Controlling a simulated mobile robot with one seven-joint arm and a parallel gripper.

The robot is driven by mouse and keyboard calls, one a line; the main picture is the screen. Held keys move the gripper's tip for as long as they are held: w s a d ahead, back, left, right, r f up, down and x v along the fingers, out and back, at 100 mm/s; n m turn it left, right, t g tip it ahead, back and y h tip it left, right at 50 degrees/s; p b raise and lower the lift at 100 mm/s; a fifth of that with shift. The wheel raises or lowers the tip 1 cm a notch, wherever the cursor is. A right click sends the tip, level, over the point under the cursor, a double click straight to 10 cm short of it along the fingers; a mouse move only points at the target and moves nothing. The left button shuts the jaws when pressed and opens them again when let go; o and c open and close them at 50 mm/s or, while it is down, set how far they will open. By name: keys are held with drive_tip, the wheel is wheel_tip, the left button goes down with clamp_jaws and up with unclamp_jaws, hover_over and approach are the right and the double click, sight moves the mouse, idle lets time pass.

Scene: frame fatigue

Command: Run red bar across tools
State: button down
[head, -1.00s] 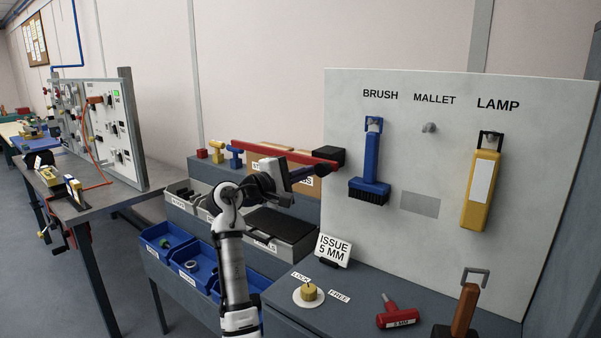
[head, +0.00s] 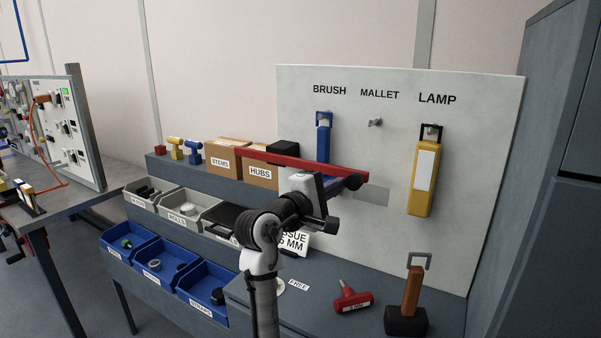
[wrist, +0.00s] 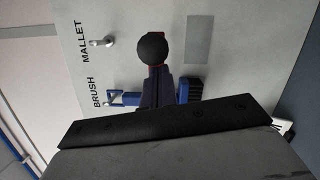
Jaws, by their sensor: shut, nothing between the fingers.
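The red bar (head: 262,155) runs through a black block (head: 284,149) at the board's left edge. It crosses in front of the blue brush (head: 323,137) and ends left of the yellow lamp (head: 424,176). A black round knob (head: 353,182) shows near its right end, and in the wrist view (wrist: 153,47). My gripper (head: 335,187) is shut and empty beside the knob; I cannot tell whether they touch. The brush and lamp hang on the tool board (head: 480,170). The mallet (head: 408,308) stands on the bench below, and its peg (head: 375,122) is bare.
A red-handled tool (head: 352,300) lies on the bench left of the mallet. A sign (head: 298,243) is partly hidden by my arm. Cardboard boxes (head: 222,158), grey bins and blue bins (head: 205,289) stand left. A grey cabinet (head: 545,150) closes off the right.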

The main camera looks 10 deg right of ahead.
drive_tip(key=s+d+p, duration=0.2)
drive_tip(key=s+d, duration=0.4)
drive_tip(key=d, duration=0.2)
drive_tip(key=shift+d, duration=0.15)
